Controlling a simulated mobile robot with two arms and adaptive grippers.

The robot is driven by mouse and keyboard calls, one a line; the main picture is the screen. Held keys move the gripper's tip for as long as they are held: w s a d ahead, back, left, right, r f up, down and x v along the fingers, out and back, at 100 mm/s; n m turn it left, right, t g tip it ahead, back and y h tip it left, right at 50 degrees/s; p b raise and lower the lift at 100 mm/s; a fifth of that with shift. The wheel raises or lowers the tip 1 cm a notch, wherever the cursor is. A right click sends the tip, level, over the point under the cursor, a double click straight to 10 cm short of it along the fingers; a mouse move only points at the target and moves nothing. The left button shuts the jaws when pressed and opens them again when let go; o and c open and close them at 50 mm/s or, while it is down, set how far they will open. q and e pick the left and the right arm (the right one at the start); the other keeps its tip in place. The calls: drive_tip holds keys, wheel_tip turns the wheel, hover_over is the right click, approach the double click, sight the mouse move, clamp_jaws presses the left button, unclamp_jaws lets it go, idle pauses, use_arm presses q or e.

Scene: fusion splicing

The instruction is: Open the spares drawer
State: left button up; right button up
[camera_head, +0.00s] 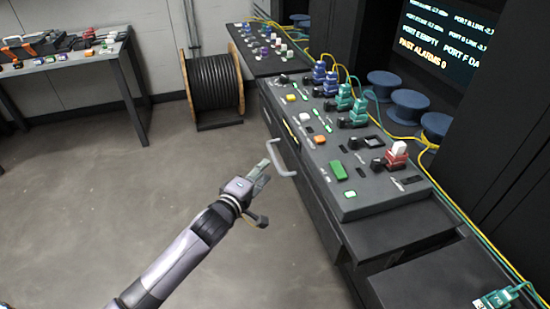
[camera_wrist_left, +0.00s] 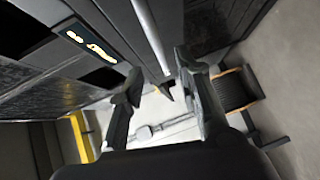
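The drawer handle (camera_head: 284,160) is a pale bent bar standing out from the dark front of the console. In the left wrist view the handle bar (camera_wrist_left: 150,35) runs down from the top edge towards the space between my fingertips. My left gripper (camera_head: 264,168) is beside the handle, on its floor side. In the left wrist view my left gripper (camera_wrist_left: 158,70) has its two dark fingers spread apart with nothing clamped between them. The drawer front is narrow and dark, and its edges are hard to make out. My right gripper is not in view.
The console top (camera_head: 372,197) carries several coloured connectors and buttons. A black cable drum (camera_head: 213,82) stands on the floor behind. A side table (camera_head: 75,62) with tools is at the far left. The floor (camera_head: 130,180) left of the console is clear.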

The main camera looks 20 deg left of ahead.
sight(275, 156)
use_arm(q)
drive_tip(key=x, duration=0.8)
drive_tip(key=shift+w+d+f, duration=0.1)
drive_tip(key=shift+w, duration=0.1)
clamp_jaws()
idle(0.6)
